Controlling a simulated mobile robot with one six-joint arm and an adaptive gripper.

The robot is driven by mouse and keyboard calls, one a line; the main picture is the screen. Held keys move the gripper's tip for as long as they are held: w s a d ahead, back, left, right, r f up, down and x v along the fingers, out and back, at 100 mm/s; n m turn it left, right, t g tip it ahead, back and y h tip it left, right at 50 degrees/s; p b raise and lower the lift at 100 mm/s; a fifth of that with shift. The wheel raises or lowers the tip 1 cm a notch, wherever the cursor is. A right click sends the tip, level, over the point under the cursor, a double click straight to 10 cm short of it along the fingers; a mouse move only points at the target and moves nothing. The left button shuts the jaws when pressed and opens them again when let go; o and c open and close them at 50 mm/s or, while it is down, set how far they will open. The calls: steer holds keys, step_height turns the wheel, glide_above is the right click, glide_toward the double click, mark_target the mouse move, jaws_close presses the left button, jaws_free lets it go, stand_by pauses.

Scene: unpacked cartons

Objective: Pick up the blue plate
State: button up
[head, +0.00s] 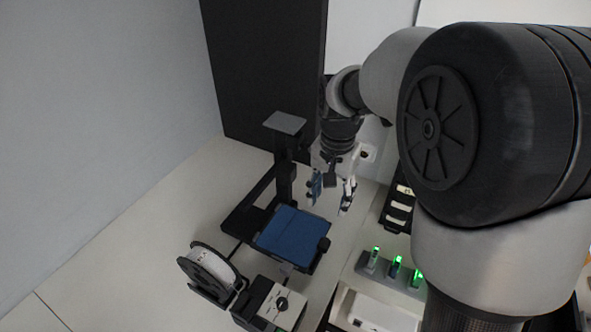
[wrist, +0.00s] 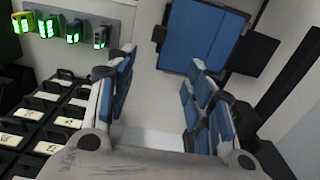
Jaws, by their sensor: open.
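The blue plate (head: 292,238) is a flat square on the black bed of a printer-like machine, below and left of my gripper in the head view. In the wrist view the blue plate (wrist: 203,36) lies at the top, beyond the fingertips and toward the right finger. My gripper (head: 330,205) is open and empty, its fingers pointing down, apart from the plate. In the wrist view my gripper (wrist: 162,60) shows blue finger pads with nothing between them.
The machine's black upright (head: 284,180) stands behind the plate. A white spool (head: 207,268) and a control box (head: 282,304) stand in front. Green-lit batteries in a charger (head: 395,265) and black labelled bins (head: 399,207) are to the right. The floor at left is clear.

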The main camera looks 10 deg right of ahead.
steer(key=b, duration=0.4)
glide_above(324, 243)
step_height(324, 243, down, 12)
steer(key=shift+w+d+f, duration=0.1)
steer(key=shift+f, duration=0.1)
steer(key=shift+f+b, duration=0.8)
steer(key=shift+f, duration=1.9)
steer(key=shift+s, duration=0.2)
steer(key=shift+c, duration=0.2)
jaws_close()
steer(key=shift+r, duration=0.1)
